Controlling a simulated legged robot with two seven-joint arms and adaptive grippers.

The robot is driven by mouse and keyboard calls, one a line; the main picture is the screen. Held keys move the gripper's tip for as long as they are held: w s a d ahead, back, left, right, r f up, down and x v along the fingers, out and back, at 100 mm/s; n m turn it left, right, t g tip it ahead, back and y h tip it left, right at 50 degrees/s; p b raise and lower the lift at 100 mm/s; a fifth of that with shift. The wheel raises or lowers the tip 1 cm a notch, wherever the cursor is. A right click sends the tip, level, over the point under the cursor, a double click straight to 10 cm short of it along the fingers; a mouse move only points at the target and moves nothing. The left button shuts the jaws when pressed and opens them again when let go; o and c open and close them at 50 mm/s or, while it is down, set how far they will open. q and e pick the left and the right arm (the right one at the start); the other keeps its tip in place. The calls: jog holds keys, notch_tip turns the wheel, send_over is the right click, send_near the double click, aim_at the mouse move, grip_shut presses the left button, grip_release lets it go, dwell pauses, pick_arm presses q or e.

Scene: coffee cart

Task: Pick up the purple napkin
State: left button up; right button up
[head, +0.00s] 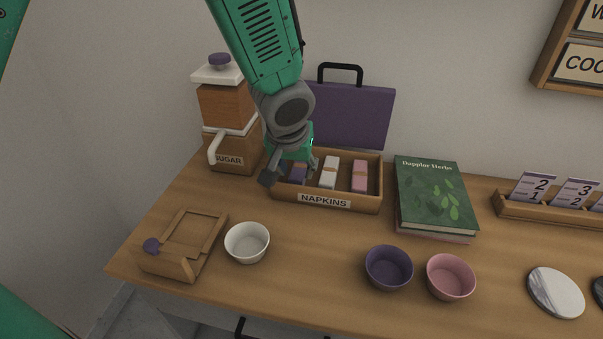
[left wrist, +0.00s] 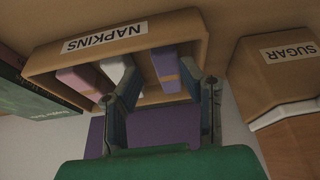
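The purple napkin (head: 298,175) lies in the left compartment of the wooden napkin box (head: 352,206), beside a white napkin (head: 329,173) and a pink napkin (head: 360,176). My left gripper (head: 291,170) reaches down over that compartment and partly hides the purple napkin. In the left wrist view, which looks upside down, the left gripper (left wrist: 161,82) is open, with one finger on each side of the purple napkin (left wrist: 166,66). I cannot tell whether the fingers touch it. My right gripper is not in view.
The sugar jar (head: 234,115) stands close to the left of the box, and a purple case (head: 350,112) stands behind it. A green book (head: 433,194) is to the right. Bowls, including a white one (head: 247,243), sit in front, with bare tabletop between.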

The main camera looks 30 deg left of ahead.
aim_at(296, 180)
pick_arm(q)
jog(key=shift+f, duration=0.5)
jog(key=x, duration=0.3)
jog(key=shift+a+f+b, duration=0.2)
jog(key=shift+f+b, duration=0.1)
jog(key=shift+b, duration=0.1)
jog(key=shift+w+a+f, duration=0.15)
jog(key=shift+a+f, duration=0.1)
jog(key=shift+f, duration=0.05)
jog(key=shift+d+r, duration=0.1)
jog(key=c, duration=0.5)
jog(key=shift+d, duration=0.15)
jog(key=shift+c, duration=0.2)
jog(key=shift+r, duration=0.1)
